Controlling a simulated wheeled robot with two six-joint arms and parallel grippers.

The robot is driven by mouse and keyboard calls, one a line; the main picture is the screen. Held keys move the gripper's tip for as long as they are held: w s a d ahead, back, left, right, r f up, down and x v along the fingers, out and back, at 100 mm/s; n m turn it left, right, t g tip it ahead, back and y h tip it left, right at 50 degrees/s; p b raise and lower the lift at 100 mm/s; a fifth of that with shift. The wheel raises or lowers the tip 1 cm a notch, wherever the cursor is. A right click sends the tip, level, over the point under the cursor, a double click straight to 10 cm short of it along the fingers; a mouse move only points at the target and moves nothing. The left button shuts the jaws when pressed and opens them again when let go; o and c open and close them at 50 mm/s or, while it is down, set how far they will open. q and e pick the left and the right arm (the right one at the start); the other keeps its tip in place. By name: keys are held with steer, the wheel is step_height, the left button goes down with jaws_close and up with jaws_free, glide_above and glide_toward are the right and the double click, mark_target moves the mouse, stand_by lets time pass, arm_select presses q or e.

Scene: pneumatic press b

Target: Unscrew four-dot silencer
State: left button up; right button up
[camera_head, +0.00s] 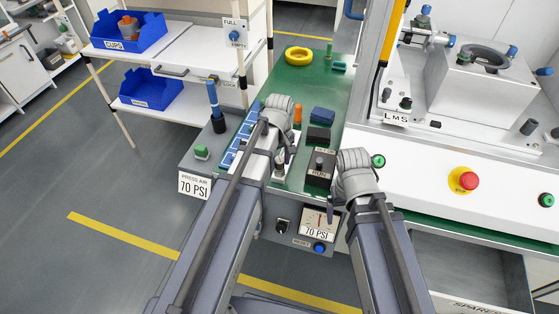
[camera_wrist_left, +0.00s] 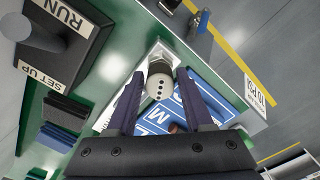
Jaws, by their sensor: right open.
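A pale round silencer with dark dots (camera_wrist_left: 159,86) shows in the left wrist view, standing on a white plate. My left gripper (camera_wrist_left: 157,76) has one dark finger on each side of it, with narrow gaps that look like no firm contact. In the head view my left gripper (camera_head: 281,160) points down over the white plate on the green bench, and the silencer there is largely hidden by the arm. My right gripper (camera_head: 333,203) is open at the bench front, mostly hidden behind its wrist.
A RUN/SET UP switch box (camera_head: 319,168) stands right of the plate, with dark blue and black blocks (camera_head: 322,115) behind it. A blue lettered panel (camera_head: 238,138) lies left. A yellow ring (camera_head: 298,56) lies at the back. A gauge (camera_head: 318,222) is on the front.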

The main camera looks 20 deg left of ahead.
arm_select(q)
steer(key=c, duration=0.7)
steer(key=shift+o, duration=0.2)
steer(key=n, duration=0.5)
steer(key=shift+n, duration=0.3)
steer(key=n, duration=0.6)
steer(key=o, duration=0.7)
steer(key=shift+o, duration=0.2)
